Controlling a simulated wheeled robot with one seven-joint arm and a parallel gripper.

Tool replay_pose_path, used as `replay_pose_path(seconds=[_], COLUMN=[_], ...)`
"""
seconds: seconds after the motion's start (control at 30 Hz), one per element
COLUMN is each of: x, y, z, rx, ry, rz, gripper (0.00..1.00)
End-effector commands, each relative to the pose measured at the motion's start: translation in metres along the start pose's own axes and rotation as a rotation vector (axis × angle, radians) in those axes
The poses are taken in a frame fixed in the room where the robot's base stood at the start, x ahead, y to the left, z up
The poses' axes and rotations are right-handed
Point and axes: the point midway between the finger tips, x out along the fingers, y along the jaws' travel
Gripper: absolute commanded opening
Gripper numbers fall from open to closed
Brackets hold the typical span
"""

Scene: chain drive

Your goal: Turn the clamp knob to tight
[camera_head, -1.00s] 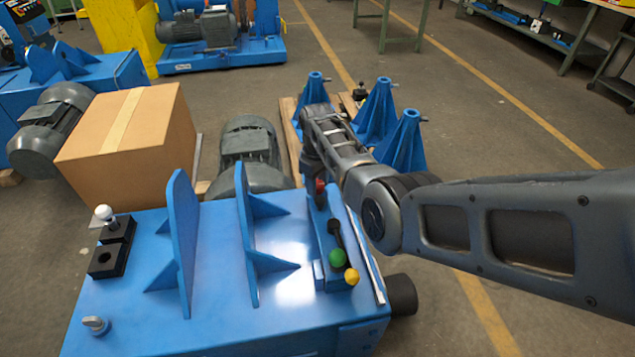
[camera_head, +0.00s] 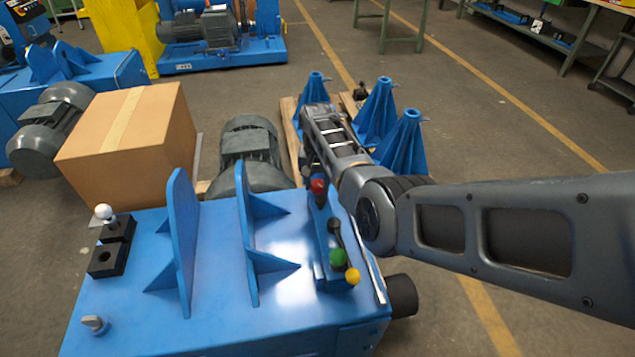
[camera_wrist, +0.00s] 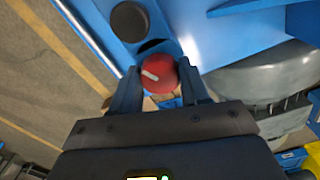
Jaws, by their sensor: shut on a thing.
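A red round knob (camera_wrist: 166,86) with a white pointer mark sits between the two fingers of my gripper (camera_wrist: 159,68) in the wrist view. The fingers are closed on its sides. The white mark points to the left and slightly up in that view. In the head view the red knob (camera_head: 318,187) shows at the far end of the narrow blue block on the machine's right side. My wrist stands over it there and hides the fingers. No tight or loose marking can be read.
A cardboard box (camera_head: 130,140) and a grey motor (camera_head: 250,150) are behind.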

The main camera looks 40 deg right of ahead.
Motion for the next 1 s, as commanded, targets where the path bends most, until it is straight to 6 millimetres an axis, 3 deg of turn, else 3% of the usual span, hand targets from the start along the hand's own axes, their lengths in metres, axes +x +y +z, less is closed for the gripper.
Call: replay_pose_path(seconds=[0.5, 1.0], x=[-0.0001, -0.0004], y=[-0.0011, -0.0009], z=[-0.0004, -0.0006], rx=[0.396, 0.508], ry=[0.001, 0.001], rz=[-0.001, 0.000], gripper=[0.15, 0.15])
